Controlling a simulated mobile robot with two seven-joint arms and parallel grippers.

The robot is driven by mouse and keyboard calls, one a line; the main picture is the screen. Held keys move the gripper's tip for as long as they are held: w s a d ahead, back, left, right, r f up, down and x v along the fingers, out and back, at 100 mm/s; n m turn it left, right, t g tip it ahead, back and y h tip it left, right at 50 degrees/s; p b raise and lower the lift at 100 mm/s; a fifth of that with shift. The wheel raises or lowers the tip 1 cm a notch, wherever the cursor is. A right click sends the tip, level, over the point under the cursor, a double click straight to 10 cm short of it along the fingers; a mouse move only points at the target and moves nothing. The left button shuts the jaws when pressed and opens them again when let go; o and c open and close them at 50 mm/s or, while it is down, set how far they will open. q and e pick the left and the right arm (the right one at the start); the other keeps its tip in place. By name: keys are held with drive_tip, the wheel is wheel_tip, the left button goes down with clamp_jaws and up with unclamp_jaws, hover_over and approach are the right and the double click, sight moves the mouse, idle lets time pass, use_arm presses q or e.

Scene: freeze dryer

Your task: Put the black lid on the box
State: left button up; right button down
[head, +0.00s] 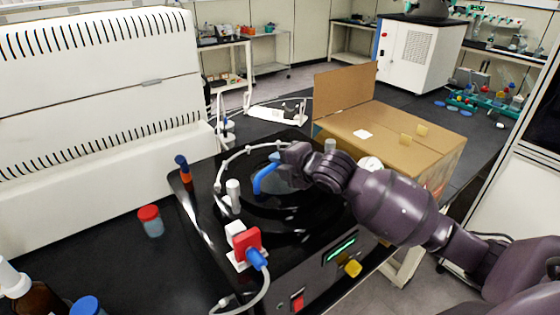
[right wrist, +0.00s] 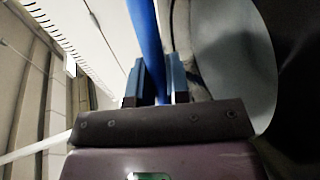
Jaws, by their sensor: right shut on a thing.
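A black box-shaped unit (head: 330,270) stands on the dark bench. I cannot tell whether the lid rests flush or is slightly raised. A curved blue handle (head: 264,178) rises over the pale centre. My right gripper (head: 279,160) reaches in from the right and is shut on the blue handle. In the right wrist view the blue handle (right wrist: 147,45) passes between the fingertips (right wrist: 158,82), with a pale round surface beside it. My arm hides the lid's right side. My left gripper is out of view.
A white valve (head: 233,194) and a red plug (head: 247,243) stand at the unit's left and front. A red-capped jar (head: 151,221) is on the bench at left. A large white machine fills the left back.

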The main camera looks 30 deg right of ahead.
drive_tip(key=shift+f, duration=0.2)
idle(0.5)
drive_tip(key=c, duration=1)
unclamp_jaws()
drive_tip(key=shift+f, duration=0.15)
drive_tip(key=b+v, duration=0.1)
drive_tip(key=v, duration=1)
